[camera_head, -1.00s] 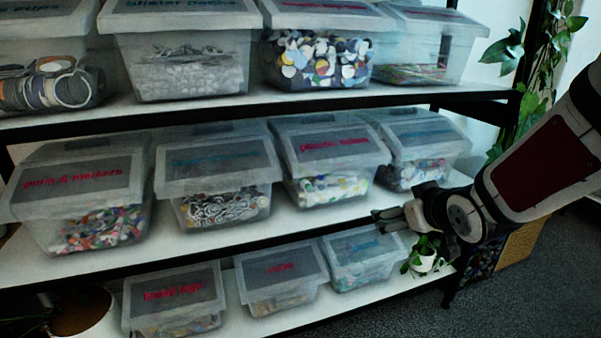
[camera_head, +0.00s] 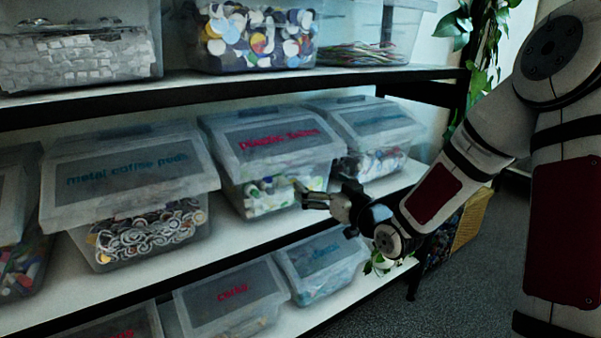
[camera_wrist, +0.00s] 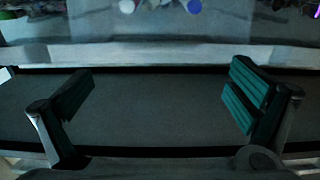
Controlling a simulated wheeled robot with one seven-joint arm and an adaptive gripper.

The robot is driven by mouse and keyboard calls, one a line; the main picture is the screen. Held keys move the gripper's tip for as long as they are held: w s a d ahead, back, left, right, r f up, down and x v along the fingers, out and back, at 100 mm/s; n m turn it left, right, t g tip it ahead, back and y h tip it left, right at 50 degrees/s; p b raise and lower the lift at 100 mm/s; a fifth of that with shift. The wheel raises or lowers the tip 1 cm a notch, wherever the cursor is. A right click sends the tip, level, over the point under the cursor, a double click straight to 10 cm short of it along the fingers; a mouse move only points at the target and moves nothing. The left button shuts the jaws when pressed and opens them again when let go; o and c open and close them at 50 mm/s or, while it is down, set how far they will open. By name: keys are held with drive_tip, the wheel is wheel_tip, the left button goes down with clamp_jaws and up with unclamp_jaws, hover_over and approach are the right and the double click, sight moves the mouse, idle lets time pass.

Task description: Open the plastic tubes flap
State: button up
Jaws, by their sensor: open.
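The plastic tubes bin (camera_head: 262,190) is a translucent box on the middle shelf, with white, green and yellow pieces inside. Its flap (camera_head: 272,142), with a dark panel and red lettering, is down. My gripper (camera_head: 304,194) is in front of the bin's lower right part, below the flap's front edge. In the wrist view my gripper (camera_wrist: 162,97) has its two green-padded fingers wide apart with nothing between them. A translucent wall with a few coloured pieces shows beyond the fingers. Whether a finger touches the bin cannot be told.
The metal coffee pods bin (camera_head: 128,185) is to the left, and another lidded bin (camera_head: 368,125) is close on the right. The upper shelf (camera_head: 230,85) runs above the lids. Lower bins (camera_head: 320,265) and a small plant (camera_head: 380,263) are below.

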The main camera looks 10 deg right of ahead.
sight(301, 169)
drive_tip(key=b+x, duration=0.1)
drive_tip(key=x, duration=0.8)
drive_tip(key=shift+f, duration=0.1)
